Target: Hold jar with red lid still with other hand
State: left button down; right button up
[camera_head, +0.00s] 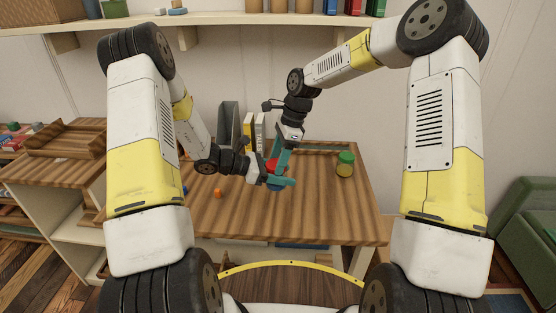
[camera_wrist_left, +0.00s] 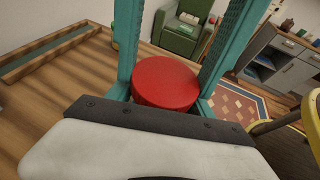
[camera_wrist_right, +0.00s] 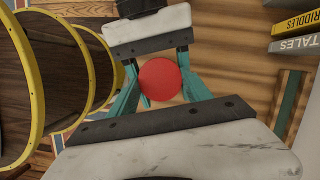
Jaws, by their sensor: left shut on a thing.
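The jar with the red lid (camera_head: 271,164) stands on the striped wooden table, mostly hidden by my grippers in the head view. Its round red lid shows clearly in the left wrist view (camera_wrist_left: 166,82) and the right wrist view (camera_wrist_right: 160,80). My left gripper (camera_head: 281,182) comes in low from the left and is shut on the jar below the lid. My right gripper (camera_head: 279,165) reaches down from above. Its fingers (camera_wrist_right: 160,92) stand apart on either side of the lid, with a small gap visible on the right side.
A jar with a green lid (camera_head: 345,164) stands at the table's right. A small orange object (camera_head: 217,193) lies to the left. Books (camera_head: 249,130) and a grey upright piece (camera_head: 228,122) stand behind the grippers. The table's front right (camera_head: 330,215) is clear.

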jog(key=o, duration=0.4)
jog(key=shift+o, duration=0.2)
